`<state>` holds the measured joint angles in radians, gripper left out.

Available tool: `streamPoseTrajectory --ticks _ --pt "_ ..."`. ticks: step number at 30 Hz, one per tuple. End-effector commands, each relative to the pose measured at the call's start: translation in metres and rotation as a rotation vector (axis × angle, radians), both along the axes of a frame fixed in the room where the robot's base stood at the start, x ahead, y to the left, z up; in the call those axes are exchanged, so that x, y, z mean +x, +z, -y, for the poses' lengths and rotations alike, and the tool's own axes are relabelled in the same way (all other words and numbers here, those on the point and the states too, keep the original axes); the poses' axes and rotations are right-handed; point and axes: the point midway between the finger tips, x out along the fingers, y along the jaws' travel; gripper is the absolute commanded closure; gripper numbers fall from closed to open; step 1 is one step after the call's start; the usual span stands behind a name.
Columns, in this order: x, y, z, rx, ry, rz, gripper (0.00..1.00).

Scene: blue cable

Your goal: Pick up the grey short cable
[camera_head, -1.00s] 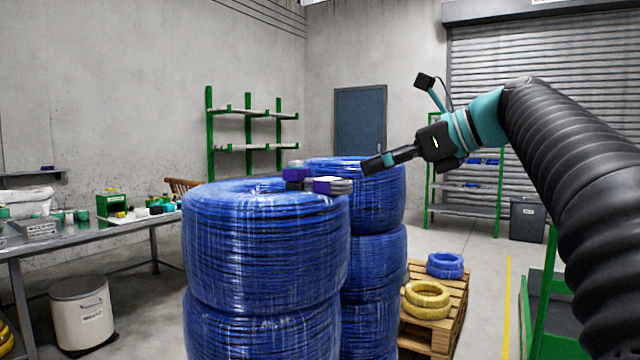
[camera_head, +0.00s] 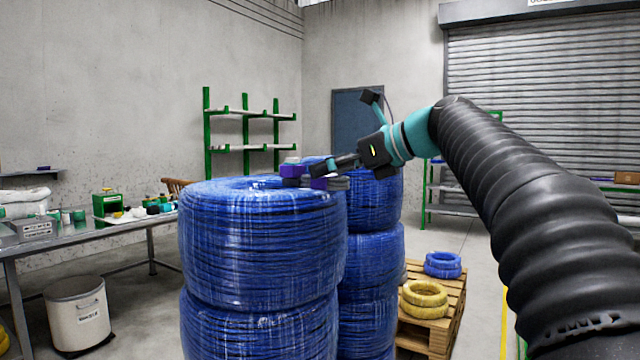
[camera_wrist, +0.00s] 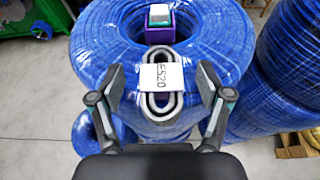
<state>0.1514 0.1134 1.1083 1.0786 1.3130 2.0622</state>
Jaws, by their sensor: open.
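The grey short cable (camera_wrist: 161,104) is a small coiled bundle with a white label band (camera_wrist: 162,77) reading E520. It lies on top of the front stack of blue cable coils (camera_wrist: 215,35). My gripper (camera_wrist: 160,82) is open, with one finger on each side of the grey cable and gaps between them in the wrist view. In the head view my gripper (camera_head: 338,166) is at the right part of the coil top, close to the grey cable (camera_head: 338,183), which shows partly beside a purple block.
A purple box (camera_wrist: 160,30) with a pale item on it stands just beyond the grey cable. A second blue stack (camera_head: 372,260) stands behind right. A pallet (camera_head: 432,325) holds yellow and blue coils. A workbench (camera_head: 90,245) stands at left.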

Motion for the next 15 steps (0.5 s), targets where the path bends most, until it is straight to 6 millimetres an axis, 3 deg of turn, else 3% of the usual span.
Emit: streamPoseTrajectory --ticks 7,15 --pt "0.018 -0.014 -0.027 0.000 0.002 -0.002 0.23" --pt "0.020 -0.015 -0.029 0.000 0.000 -0.001 0.23"
